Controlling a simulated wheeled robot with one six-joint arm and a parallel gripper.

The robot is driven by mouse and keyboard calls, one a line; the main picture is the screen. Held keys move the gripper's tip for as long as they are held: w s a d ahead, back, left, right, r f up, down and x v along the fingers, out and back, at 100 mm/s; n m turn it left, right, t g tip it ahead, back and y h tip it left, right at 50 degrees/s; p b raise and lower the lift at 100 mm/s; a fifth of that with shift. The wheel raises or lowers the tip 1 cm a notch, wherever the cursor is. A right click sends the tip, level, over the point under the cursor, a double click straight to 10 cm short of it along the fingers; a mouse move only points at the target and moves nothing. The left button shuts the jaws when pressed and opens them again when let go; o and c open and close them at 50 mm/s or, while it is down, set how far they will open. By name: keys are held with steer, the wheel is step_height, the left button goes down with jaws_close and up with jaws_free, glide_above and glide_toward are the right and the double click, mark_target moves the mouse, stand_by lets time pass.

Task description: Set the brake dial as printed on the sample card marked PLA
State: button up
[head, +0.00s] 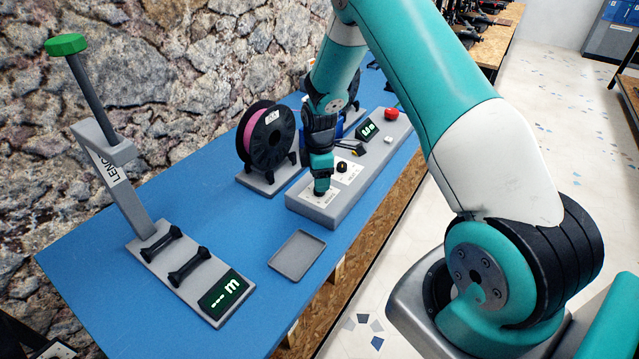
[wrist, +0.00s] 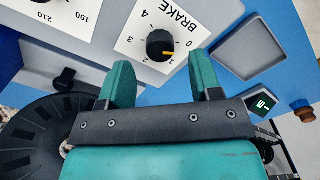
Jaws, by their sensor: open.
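The brake dial (wrist: 160,45) is a black knob on a white BRAKE plate (wrist: 130,48) numbered 0 to 4 in the wrist view. Its orange pointer points between 0 and 1. My gripper (wrist: 161,62) is open and empty; its two green fingers lie to either side of the knob's near side in the picture, and I cannot tell how far above the panel they are. In the head view my gripper (head: 322,190) is over the near end of the grey panel (head: 308,213) and hides the knob. I cannot make out a card marked PLA.
A second dial (head: 342,167) sits farther along the panel, with a display (head: 367,129) and a red button (head: 391,114) beyond. A spool (head: 268,145) stands left of the panel. An empty grey tray (head: 297,256) and a stand with a display (head: 222,292) are nearer.

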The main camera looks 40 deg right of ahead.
steer(key=shift+f, duration=1.7)
steer(key=c, duration=0.9)
steer(key=shift+c, duration=0.2)
